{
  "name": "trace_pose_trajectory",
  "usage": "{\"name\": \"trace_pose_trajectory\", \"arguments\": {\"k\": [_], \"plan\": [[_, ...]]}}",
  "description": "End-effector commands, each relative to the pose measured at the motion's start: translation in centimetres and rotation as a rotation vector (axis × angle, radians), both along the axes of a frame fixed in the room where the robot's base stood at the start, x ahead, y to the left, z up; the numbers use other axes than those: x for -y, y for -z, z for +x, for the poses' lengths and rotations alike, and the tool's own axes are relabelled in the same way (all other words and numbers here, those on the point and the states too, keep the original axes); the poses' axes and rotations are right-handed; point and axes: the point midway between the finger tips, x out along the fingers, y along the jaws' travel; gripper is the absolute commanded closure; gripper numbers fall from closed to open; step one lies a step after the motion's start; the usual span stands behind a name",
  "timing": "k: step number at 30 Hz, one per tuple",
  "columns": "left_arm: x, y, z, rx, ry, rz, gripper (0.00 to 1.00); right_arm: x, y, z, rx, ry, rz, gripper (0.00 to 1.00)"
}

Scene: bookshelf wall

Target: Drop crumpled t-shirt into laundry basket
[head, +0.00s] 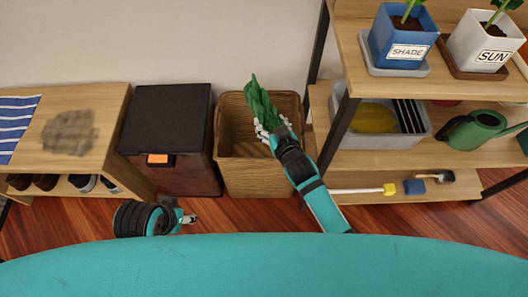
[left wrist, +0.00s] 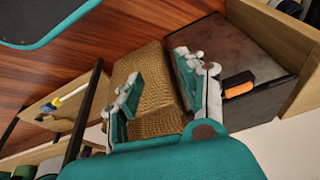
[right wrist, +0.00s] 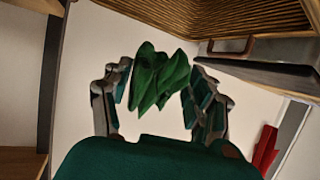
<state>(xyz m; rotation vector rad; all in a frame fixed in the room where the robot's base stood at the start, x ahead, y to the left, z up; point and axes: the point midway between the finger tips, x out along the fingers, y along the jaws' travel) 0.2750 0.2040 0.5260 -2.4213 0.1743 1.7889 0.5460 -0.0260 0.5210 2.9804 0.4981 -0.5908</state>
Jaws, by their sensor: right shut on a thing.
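The crumpled green t-shirt (head: 258,101) is pinched in my right gripper (head: 268,130) over the opening of the wicker laundry basket (head: 258,180). In the right wrist view the t-shirt (right wrist: 158,77) hangs bunched between the fingers, with wicker weave of the basket (right wrist: 190,14) at the top edge. Whether the cloth touches the basket cannot be told. My left gripper (head: 190,218) is low, in front of the dark box. In the left wrist view its fingers (left wrist: 157,76) are apart and empty, with the basket (left wrist: 158,122) seen between and beyond them.
A dark lidded box (head: 171,140) with an orange tag stands left of the basket. A wooden bench (head: 110,125) with shoes below is farther left. A wooden plant shelf (head: 375,155) with pots, a grey bin and a green watering can (head: 475,129) stands close on the right.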

Motion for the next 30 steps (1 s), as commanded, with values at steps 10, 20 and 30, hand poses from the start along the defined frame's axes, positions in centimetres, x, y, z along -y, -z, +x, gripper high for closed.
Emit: {"name": "trace_pose_trajectory", "arguments": {"k": [10,20,30], "plan": [[0.4,-0.9,1.1,0.098,0.006,-0.018,0.60,0.0,2.6,0.0,0.000,-0.002,-0.002,0.62],[1.9,-2.2,5.8,0.330,0.025,-0.067,0.60,0.0,3.6,0.0,-0.002,-0.001,-0.001,0.62],[3.4,-4.8,10.0,0.578,0.042,-0.121,0.60,0.0,4.6,0.0,-0.001,-0.001,-0.001,0.62]]}}
